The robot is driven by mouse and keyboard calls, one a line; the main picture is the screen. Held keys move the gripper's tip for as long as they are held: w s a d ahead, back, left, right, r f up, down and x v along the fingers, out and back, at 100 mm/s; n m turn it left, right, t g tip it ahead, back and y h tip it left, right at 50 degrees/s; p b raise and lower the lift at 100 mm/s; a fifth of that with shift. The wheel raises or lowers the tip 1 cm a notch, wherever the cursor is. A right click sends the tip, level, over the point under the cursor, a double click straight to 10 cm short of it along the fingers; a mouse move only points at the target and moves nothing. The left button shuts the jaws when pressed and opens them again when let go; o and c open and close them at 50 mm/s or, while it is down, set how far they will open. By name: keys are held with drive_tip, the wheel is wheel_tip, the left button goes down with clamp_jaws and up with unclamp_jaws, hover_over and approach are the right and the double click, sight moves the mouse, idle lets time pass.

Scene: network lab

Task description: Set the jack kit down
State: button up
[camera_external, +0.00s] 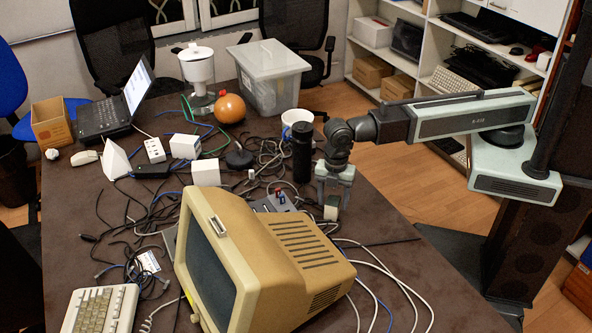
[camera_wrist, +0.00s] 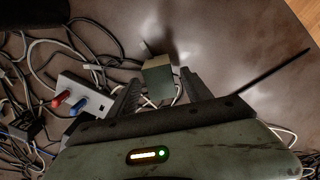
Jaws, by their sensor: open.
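A small cream box with a greenish side (camera_external: 331,212), which I take to be the jack kit, is at the tabletop just below my gripper (camera_external: 334,196). In the wrist view the box (camera_wrist: 157,82) lies between the tips of my two fingers. My gripper is open, with a finger on each side of the box. The fingers point down. I cannot tell whether either finger touches it. A grey block with a red and a blue plug (camera_wrist: 82,98) sits left of the fingers.
A beige computer monitor (camera_external: 262,262) stands in front of my gripper. A black cylinder (camera_external: 302,152) stands upright close behind, to the left. Loose cables (camera_external: 382,268) run around the box. The brown tabletop (camera_external: 376,207) to the right is mostly clear.

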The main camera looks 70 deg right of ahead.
sight(333, 200)
wheel_tip(333, 200, up, 12)
drive_tip(key=p, duration=1)
drive_tip(key=shift+f+p, duration=0.2)
drive_tip(key=shift+p, duration=0.2)
drive_tip(key=w+d+m, duration=0.3)
drive_tip(key=d+m, duration=1.5)
drive_tip(key=d, duration=1.5)
drive_tip(key=shift+d, duration=0.15)
